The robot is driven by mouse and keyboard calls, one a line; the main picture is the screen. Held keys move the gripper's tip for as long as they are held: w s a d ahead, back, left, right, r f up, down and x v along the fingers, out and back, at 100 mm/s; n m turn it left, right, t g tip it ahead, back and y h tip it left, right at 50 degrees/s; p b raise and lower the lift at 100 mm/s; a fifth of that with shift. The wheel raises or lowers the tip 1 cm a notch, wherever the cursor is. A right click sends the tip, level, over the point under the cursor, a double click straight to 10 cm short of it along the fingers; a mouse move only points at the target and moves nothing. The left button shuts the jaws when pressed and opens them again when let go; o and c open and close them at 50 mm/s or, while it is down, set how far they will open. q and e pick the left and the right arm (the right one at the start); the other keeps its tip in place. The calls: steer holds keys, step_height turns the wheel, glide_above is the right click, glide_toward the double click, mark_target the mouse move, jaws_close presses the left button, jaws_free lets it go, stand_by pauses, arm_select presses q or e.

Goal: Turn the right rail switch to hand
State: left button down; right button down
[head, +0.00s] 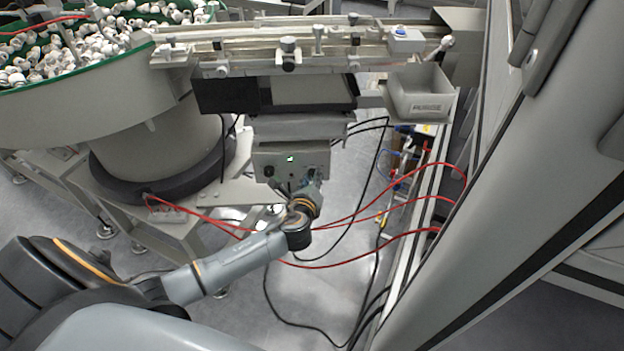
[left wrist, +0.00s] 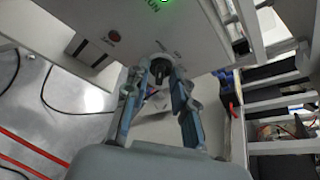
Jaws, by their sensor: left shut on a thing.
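The grey control box (head: 275,160) with a lit green display hangs below the rail in the head view. Its face (left wrist: 125,22) fills the top of the left wrist view, with a green light and a dark red button. A small black rotary switch (left wrist: 159,64) sticks out of that face. My left gripper (left wrist: 161,75) is shut on this switch, one blue-grey finger on each side. In the head view my left gripper (head: 308,186) is at the lower right of the box and hides the switch. The switch's pointer position is too small to read. My right gripper is not in view.
A bowl feeder (head: 130,135) full of white caps stands at the left. The rail (head: 270,45) runs above the box, with a grey bin (head: 422,95) at its right end. Red hoses (head: 400,172) and black cables hang around my left arm.

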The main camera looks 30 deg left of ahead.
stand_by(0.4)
arm_select(q)
steer(key=c, duration=1.1)
jaws_free()
steer(key=v, duration=1.2)
